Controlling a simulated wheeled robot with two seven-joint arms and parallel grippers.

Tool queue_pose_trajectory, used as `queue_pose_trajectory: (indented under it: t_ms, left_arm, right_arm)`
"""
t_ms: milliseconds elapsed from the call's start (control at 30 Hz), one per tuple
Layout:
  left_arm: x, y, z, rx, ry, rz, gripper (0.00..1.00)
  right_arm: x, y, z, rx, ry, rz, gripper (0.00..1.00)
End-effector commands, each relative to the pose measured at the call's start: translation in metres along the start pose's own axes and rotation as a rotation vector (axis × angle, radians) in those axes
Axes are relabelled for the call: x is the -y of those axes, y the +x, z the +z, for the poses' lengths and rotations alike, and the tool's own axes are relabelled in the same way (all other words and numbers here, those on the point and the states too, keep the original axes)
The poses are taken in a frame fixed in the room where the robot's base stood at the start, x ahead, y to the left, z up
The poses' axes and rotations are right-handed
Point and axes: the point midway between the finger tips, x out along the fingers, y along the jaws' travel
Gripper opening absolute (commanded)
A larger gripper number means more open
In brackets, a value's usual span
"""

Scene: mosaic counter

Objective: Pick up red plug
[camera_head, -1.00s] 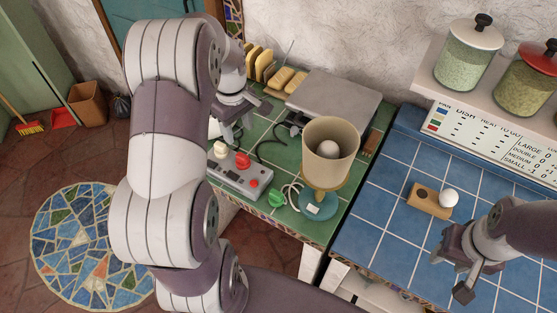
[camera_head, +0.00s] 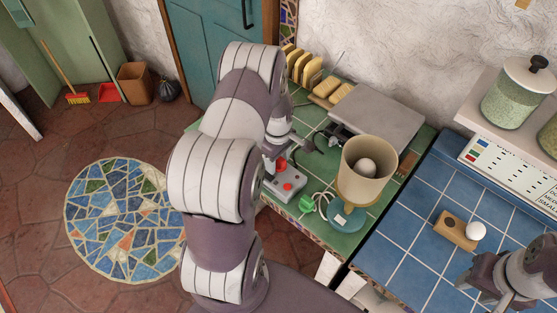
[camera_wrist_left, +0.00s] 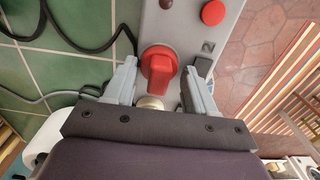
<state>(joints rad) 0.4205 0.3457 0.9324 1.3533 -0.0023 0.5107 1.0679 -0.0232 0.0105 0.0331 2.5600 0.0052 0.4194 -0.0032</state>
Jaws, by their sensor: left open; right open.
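The red plug (camera_head: 281,164) sits upright on the grey power strip (camera_head: 297,189) on the green-tiled counter. In the left wrist view the red plug (camera_wrist_left: 160,66) shows between and just ahead of the fingertips of my left gripper (camera_wrist_left: 162,80). These fingers are open, one on each side, with a gap to the plug. A pale round plug (camera_wrist_left: 150,102) shows partly, close to the gripper's palm. In the head view my left gripper (camera_head: 277,152) is over the strip, partly hidden by my arm. My right gripper (camera_head: 474,287) is open and empty above the blue counter.
A beige cup-shaped shade (camera_head: 366,166) with a white bulb stands on a teal base right of the strip. A green plug (camera_head: 308,204) lies near it. A grey slab (camera_head: 376,117), sponges and a black cable lie behind. A wooden block (camera_head: 456,230) is on the blue counter.

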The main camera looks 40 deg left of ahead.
Motion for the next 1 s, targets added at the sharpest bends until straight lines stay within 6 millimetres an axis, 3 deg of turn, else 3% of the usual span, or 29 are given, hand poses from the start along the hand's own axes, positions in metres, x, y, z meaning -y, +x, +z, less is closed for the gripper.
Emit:
queue_pose_trajectory:
  t_ms: [200,333,667,1000]
  left_arm:
    - [0.000,0.002,0.000,-0.001,0.001,0.001,0.52]
    - [0.000,0.001,0.000,-0.001,0.001,0.001,0.12]
    - [-0.002,-0.007,-0.001,-0.003,0.001,0.005,0.11]
    - [-0.001,-0.083,-0.001,-0.002,0.001,0.005,0.11]
  right_arm:
    - [0.000,0.001,0.000,0.001,0.000,0.000,0.43]
    - [0.000,0.001,0.000,0.001,0.000,0.000,0.43]
    - [0.000,0.004,0.001,0.000,0.000,0.000,0.43]
    - [0.000,0.021,0.003,0.001,0.000,0.000,0.43]
